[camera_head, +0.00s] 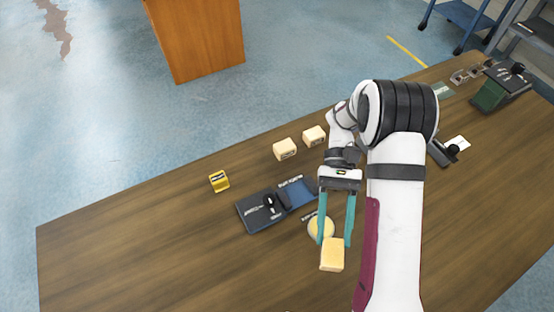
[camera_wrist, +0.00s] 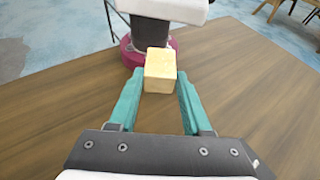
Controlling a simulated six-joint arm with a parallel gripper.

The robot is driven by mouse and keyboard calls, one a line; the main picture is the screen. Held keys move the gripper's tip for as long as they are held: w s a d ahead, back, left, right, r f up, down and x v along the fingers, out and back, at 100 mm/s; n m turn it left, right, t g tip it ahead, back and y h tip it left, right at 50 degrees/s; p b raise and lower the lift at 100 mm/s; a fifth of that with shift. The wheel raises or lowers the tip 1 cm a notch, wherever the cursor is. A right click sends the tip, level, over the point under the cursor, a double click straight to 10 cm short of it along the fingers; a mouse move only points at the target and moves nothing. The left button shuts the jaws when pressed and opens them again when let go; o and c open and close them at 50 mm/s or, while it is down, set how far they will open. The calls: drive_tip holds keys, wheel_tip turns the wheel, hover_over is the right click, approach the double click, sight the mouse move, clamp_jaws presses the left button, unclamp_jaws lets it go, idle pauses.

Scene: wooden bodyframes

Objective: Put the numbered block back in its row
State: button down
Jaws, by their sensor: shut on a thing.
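My gripper (camera_head: 335,242) has its two teal fingers shut on a pale wooden block (camera_head: 332,256), near the table's front edge in the head view. In the wrist view the block (camera_wrist: 160,72) sits between the fingertips and sticks out beyond them. No number can be read on its visible faces. Two similar cream blocks, one at left (camera_head: 285,149) and one at right (camera_head: 314,136), stand apart near the far edge, roughly in line. Dark marks on their near faces are too small to read.
A yellow block (camera_head: 219,181) stands farther left. A dark device (camera_head: 260,212) with a blue panel lies left of my gripper. More dark devices (camera_head: 500,86) stand far right. The table's left end is clear.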

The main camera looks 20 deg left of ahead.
drive_tip(key=w+a+m+t+y, duration=0.6)
drive_tip(key=a+m+y, duration=0.6)
drive_tip(key=m+y, duration=0.15)
drive_tip(key=w+m+t+y, duration=0.2)
drive_tip(key=w+m+t, duration=0.4)
drive_tip(key=m+t, duration=0.5)
drive_tip(key=t, duration=0.1)
hover_over(264, 173)
drive_tip(key=shift+h, duration=0.35)
drive_tip(key=f, duration=0.7)
drive_tip(key=shift+s+d+f, duration=0.1)
drive_tip(key=shift+d+f, duration=0.05)
drive_tip(key=shift+d, duration=0.1)
drive_tip(key=shift+t, duration=0.3)
drive_tip(key=shift+a+f, duration=0.15)
drive_tip(key=shift+f, duration=0.95)
drive_tip(key=shift+a+f, duration=0.15)
drive_tip(key=shift+f, duration=0.95)
drive_tip(key=shift+c, duration=1.7)
unclamp_jaws()
